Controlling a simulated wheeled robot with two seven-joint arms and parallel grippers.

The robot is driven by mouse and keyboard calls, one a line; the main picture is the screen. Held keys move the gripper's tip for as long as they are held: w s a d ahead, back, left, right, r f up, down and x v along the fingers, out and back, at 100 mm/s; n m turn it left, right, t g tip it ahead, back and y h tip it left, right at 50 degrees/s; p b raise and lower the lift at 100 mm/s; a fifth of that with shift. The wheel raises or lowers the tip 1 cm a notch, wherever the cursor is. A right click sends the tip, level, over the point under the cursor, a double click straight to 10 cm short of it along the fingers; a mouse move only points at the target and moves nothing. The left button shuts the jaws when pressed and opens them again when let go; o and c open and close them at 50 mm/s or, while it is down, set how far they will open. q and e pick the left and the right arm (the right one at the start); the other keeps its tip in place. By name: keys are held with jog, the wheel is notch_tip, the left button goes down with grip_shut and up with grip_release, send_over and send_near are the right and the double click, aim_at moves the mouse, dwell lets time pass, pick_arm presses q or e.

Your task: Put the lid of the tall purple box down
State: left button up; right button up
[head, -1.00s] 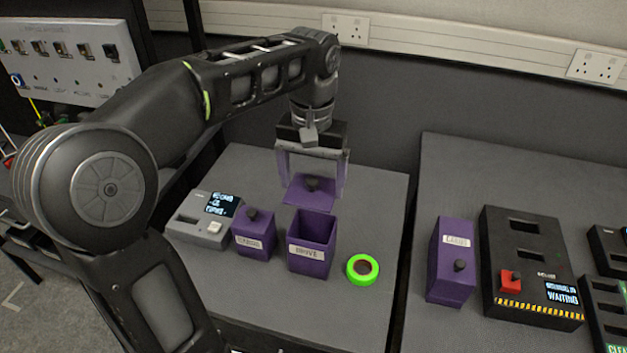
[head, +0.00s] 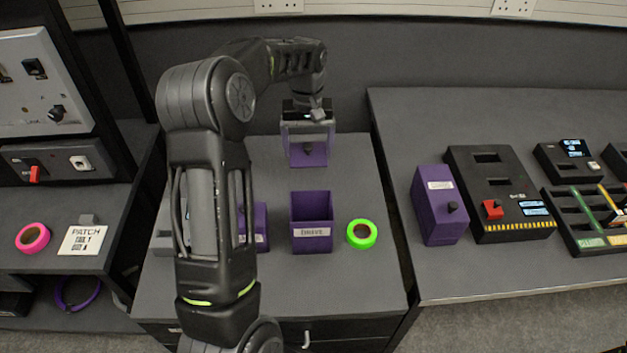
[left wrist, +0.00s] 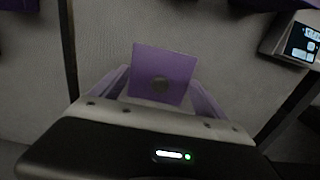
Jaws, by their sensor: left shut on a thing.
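My left gripper (head: 308,146) is shut on the purple lid (head: 309,158), which has a dark round knob. I hold it behind the open box; its height over the table is hard to tell. In the left wrist view the lid (left wrist: 150,62) sits between the two fingers. The open tall purple box (head: 311,208), labelled "DRIVE", stands upright and lidless on the table (head: 350,285). My right gripper is not in view.
A green tape roll (head: 361,234) lies right of the open box. A lidded purple box (head: 260,222) is partly hidden behind my arm. Another purple box (head: 436,215) and a black device (head: 495,205) stand on the right table. The table between the open box and back wall is mostly clear.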

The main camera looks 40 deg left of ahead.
pick_arm(q)
jog(key=shift+d, duration=0.1)
jog(key=p, duration=0.1)
send_over(309, 182)
jog(key=shift+f, duration=3.1)
notch_tip(309, 182, down, 4)
jog(key=shift+r+p, duration=0.2)
jog(key=shift+p, duration=0.3)
jog(key=shift+f, duration=0.15)
jog(key=shift+f, duration=0.2)
jog(key=o, duration=1.2)
jog(key=shift+r, duration=0.15)
